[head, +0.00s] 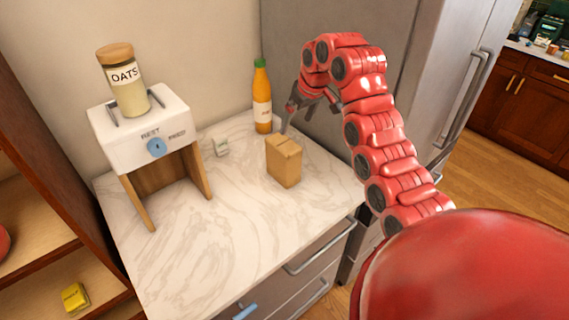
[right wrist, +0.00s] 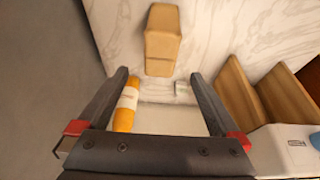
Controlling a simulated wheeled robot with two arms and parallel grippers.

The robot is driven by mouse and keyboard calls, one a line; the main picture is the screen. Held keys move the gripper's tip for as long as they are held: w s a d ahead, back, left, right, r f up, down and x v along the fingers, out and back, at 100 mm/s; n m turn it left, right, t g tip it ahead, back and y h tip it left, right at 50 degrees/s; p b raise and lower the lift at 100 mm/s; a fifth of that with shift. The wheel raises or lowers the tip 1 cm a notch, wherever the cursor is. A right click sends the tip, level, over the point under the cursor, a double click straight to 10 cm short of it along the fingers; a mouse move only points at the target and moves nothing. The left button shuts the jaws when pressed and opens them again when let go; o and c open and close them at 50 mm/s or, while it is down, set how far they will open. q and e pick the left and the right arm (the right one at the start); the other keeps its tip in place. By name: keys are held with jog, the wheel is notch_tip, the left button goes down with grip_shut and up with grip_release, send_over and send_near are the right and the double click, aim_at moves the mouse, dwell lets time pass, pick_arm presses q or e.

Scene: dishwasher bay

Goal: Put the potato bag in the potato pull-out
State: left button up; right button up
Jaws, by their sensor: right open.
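A brown paper bag (head: 284,165), which I take for the potato bag, stands upright on the marble counter; no label is readable. My right gripper (head: 292,118) is open above and behind the bag, near the orange bottle. In the right wrist view the bag (right wrist: 162,45) lies beyond the open, empty fingertips (right wrist: 160,78), apart from them. Drawer fronts (head: 318,273) with bar handles are under the counter and look shut. I cannot tell which one is the potato pull-out. My left gripper is not in view.
An orange bottle (head: 262,98) stands at the back wall. A fridge (head: 425,75) is at right. The front of the marble counter (head: 215,240) is clear.

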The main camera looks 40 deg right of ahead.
aim_at(286, 145)
jog(key=p+x, duration=0.2)
jog(key=x, duration=0.1)
jog(key=shift+a, duration=0.3)
jog(key=p+x, duration=0.1)
jog(key=x, duration=0.6)
jog(key=shift+w+d+f+p, duration=0.1)
jog(key=shift+d+f+p, duration=0.05)
jog(key=shift+f+p, duration=0.2)
jog(key=shift+w+f+p, duration=0.1)
jog(key=shift+f+p, duration=0.2)
jog(key=shift+f, duration=0.05)
jog(key=p+x, duration=0.3)
jog(key=shift+w+f, duration=0.15)
jog(key=shift+f, duration=0.2)
jog(key=shift+w+f, duration=0.2)
jog(key=shift+f, duration=0.4)
jog(key=shift+f+b, duration=0.2)
jog(key=shift+b, duration=0.15)
